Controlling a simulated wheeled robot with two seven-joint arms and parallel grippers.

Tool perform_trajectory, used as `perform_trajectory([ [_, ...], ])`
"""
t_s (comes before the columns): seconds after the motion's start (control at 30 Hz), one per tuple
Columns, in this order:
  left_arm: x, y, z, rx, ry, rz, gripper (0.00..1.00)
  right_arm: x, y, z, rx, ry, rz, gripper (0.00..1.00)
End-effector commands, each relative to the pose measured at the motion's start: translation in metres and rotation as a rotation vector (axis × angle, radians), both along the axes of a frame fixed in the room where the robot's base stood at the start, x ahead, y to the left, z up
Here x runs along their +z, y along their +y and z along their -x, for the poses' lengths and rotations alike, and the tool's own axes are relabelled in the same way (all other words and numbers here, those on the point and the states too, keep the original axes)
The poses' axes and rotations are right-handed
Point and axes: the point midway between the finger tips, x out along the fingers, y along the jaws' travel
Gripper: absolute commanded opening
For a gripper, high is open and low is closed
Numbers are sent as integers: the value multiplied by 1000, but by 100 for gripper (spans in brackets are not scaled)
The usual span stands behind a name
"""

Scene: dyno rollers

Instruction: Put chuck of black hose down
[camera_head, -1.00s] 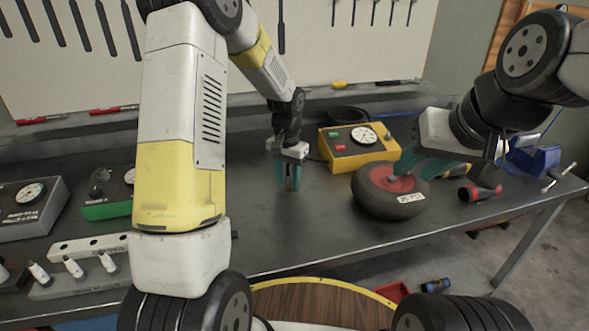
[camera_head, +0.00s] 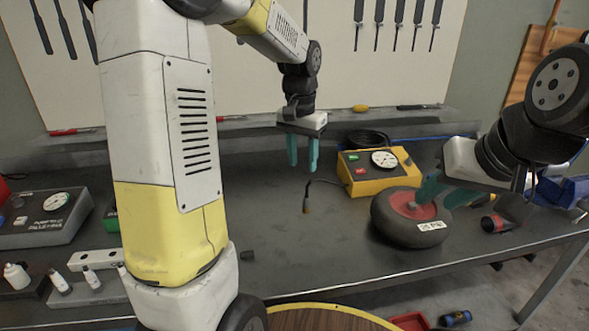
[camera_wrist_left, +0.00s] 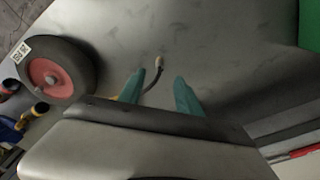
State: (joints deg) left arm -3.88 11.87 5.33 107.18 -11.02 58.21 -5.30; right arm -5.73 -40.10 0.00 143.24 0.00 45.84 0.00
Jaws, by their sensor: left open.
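The chuck (camera_head: 306,204) of the black hose stands roughly upright on the grey bench, with a short dark stretch of hose curving from its top. It also shows in the left wrist view (camera_wrist_left: 159,62), just beyond the fingertips. My left gripper (camera_head: 302,170) is open and empty above the chuck, its teal fingers pointing down and apart from it. My right gripper (camera_head: 440,200) is at the wheel (camera_head: 400,230) with the red hub, one finger over the hub. I cannot tell whether its fingers are clamped on the tyre.
A yellow gauge box (camera_head: 360,184) stands behind the wheel, with coiled black hose (camera_head: 362,139) behind it. A grey gauge box (camera_head: 45,222) stands at the left. A red-and-black tool (camera_head: 493,223) lies right of the wheel. The bench between chuck and front edge is mostly clear.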

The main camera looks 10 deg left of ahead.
Motion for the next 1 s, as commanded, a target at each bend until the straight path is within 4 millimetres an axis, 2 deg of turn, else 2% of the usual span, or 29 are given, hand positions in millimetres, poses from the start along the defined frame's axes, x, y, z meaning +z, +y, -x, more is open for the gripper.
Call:
perform_trajectory([
  [0.03,17,4,15,19,-39,11,41,0,0,0,0,0,0,36],
  [0.1,34,8,37,49,-84,32,41,0,0,0,0,0,0,36],
  [0.3,66,16,102,133,-212,100,41,0,0,0,0,0,0,36],
  [0.5,77,20,162,211,-333,181,41,0,0,0,0,0,0,36],
  [0.6,76,21,184,240,-378,215,41,0,0,0,0,0,0,36],
  [0.8,72,20,205,270,-425,255,41,0,0,0,0,0,0,36],
  [1.0,72,20,207,274,-429,260,41,0,0,0,0,0,0,36],
])
